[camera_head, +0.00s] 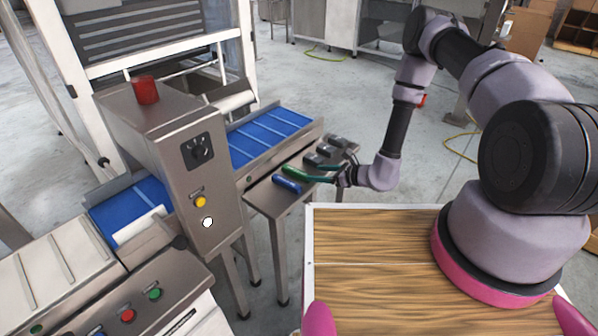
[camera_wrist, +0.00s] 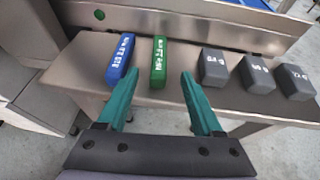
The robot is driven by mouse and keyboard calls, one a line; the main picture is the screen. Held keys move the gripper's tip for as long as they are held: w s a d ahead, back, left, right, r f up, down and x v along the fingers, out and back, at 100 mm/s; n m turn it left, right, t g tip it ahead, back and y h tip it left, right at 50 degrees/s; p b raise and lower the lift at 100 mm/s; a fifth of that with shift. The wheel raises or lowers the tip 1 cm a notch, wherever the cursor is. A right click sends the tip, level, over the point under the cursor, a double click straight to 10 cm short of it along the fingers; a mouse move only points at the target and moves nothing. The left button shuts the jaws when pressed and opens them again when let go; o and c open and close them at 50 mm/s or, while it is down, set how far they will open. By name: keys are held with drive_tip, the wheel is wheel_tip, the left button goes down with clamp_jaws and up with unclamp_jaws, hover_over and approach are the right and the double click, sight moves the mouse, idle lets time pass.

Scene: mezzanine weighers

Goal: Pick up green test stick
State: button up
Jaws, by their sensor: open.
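The green test stick (camera_wrist: 159,62) lies on a narrow steel shelf, its near end facing me in the wrist view. In the head view the green test stick (camera_head: 294,173) is partly hard to separate from my teal fingers. My gripper (camera_wrist: 160,74) is open and empty, its fingertips on either side of the stick in the picture, with clear gaps. Whether the tips are down at the stick's height I cannot tell. In the head view my gripper (camera_head: 312,173) reaches in from the right over the shelf.
A blue stick (camera_wrist: 120,58) lies just left of the green one, close to my left finger. Three dark grey blocks (camera_wrist: 214,68) stand to the right on the steel shelf (camera_head: 258,198). A blue conveyor belt (camera_head: 265,137) and its steel side rise behind.

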sight(298, 171)
drive_tip(key=x, duration=1)
drive_tip(key=shift+a+r, duration=0.15)
clamp_jaws()
